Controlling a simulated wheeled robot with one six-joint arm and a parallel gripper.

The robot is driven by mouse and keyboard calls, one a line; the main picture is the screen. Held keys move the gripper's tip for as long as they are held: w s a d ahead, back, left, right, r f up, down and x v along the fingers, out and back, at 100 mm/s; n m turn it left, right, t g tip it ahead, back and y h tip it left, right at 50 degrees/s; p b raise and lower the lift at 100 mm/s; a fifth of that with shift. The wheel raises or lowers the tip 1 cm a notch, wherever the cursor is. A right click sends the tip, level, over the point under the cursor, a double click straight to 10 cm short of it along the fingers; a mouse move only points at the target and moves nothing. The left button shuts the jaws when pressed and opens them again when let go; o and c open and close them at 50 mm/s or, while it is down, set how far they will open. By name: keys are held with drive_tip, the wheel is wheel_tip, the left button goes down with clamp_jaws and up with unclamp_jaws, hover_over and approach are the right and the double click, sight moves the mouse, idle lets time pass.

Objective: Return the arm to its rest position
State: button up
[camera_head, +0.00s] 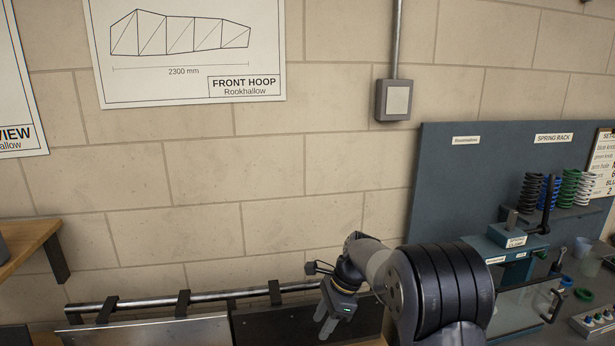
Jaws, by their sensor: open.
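My gripper (328,326) is at the lower middle of the head view, at the end of my bent dark arm. It points downward, with its fingers apart and nothing visible between them. It hangs in front of a dark panel (268,326) below a metal rail (215,296). My arm's large ribbed link fills the area just right of it and hides part of what lies behind.
A blue-grey board (455,168) stands at the right, with coil springs (553,190) on a rack and a bench device (515,238) below. Cups and small parts (585,295) lie at lower right. A wooden shelf (28,240) is at left.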

drive_tip(key=s+b, duration=0.1)
drive_tip(key=s, duration=0.5)
drive_tip(key=shift+d, duration=0.45)
drive_tip(key=shift+s+r, duration=0.15)
